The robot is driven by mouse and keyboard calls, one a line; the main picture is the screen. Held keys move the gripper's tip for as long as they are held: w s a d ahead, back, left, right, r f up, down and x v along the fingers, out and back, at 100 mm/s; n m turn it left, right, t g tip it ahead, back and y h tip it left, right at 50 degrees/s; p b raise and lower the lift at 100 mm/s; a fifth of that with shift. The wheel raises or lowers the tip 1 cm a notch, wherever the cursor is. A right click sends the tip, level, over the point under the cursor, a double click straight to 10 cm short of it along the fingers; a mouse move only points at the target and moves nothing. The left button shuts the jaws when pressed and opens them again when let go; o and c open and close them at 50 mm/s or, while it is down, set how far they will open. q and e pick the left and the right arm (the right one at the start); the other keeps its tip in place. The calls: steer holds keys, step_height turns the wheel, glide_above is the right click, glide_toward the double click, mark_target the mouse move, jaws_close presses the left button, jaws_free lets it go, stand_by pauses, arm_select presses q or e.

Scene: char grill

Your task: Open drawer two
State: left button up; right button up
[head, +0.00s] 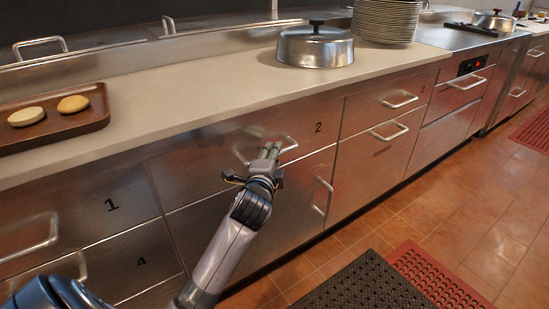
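Drawer two (210,152) is a brushed-metal drawer front under the counter, marked with a black "2" at its right end. It looks closed, flush with the fronts beside it. Its bar handle (288,139) is partly hidden behind my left gripper. My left gripper (270,150) is at this handle, with its two fingertips close together and pointing at the drawer. I cannot tell whether the fingers touch or grip the bar. My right gripper is not in view.
A vertical handle (322,196) sits below drawer two. On the counter are a brown tray (60,132) with two buns, a metal lid (315,50) and stacked plates (386,20). A dark mat (365,285) lies on the floor.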

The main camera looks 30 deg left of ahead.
arm_select(q)
steer(key=shift+w+a, duration=0.25)
steer(key=shift+w, duration=0.35)
steer(key=shift+c, duration=0.5)
steer(key=shift+f, duration=0.1)
jaws_close()
